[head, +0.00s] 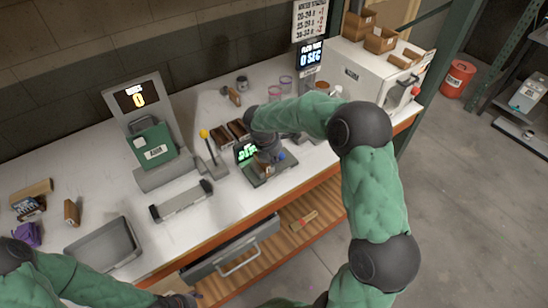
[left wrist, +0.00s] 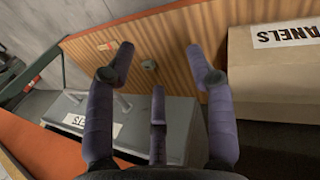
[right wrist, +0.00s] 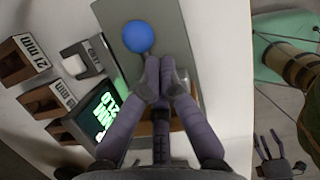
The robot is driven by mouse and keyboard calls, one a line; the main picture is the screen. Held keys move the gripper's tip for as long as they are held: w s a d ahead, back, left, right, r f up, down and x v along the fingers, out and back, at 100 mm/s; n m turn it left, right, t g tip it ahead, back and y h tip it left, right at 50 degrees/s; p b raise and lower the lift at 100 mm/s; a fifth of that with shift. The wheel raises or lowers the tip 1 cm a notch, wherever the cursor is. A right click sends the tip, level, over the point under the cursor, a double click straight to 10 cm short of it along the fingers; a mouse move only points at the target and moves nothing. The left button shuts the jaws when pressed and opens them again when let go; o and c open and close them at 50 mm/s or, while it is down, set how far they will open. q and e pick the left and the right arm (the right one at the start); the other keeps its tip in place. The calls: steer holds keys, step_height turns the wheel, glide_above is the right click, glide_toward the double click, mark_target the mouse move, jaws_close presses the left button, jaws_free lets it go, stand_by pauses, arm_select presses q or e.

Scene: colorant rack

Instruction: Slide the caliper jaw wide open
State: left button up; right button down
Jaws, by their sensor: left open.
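The caliper (head: 262,178) is most likely the dark grey device with a lit green display and a blue ball knob, at the bench's front middle. The right wrist view shows its display (right wrist: 105,112), blue knob (right wrist: 137,37) and grey plate (right wrist: 170,20). My right gripper (head: 268,157) is over the device; its fingertips (right wrist: 160,82) are together just beside the knob. I cannot tell whether anything is pinched between them. A brown block (right wrist: 182,120) lies partly behind the fingers. My left gripper (left wrist: 160,65) is open and empty, low at the bench front.
A grey bar with black ends (head: 180,200), a yellow-topped lever (head: 212,150) and a grey tray (head: 105,245) stand left of the device. The drawer (head: 235,252) under the bench sticks out near my left gripper. A labelled box (left wrist: 275,85) sits on the slatted shelf.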

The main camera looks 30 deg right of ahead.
mark_target(285, 157)
steer(key=d, duration=0.2)
steer(key=d+p, duration=0.1)
steer(key=shift+w+d+r+p, duration=0.15)
steer(key=shift+d+p, duration=0.15)
steer(key=shift+d, duration=0.25)
steer(key=shift+a, duration=0.1)
steer(key=p+v, duration=0.8)
steer(key=v, duration=0.1)
steer(key=shift+a+r, duration=0.15)
steer(key=shift+r, duration=0.2)
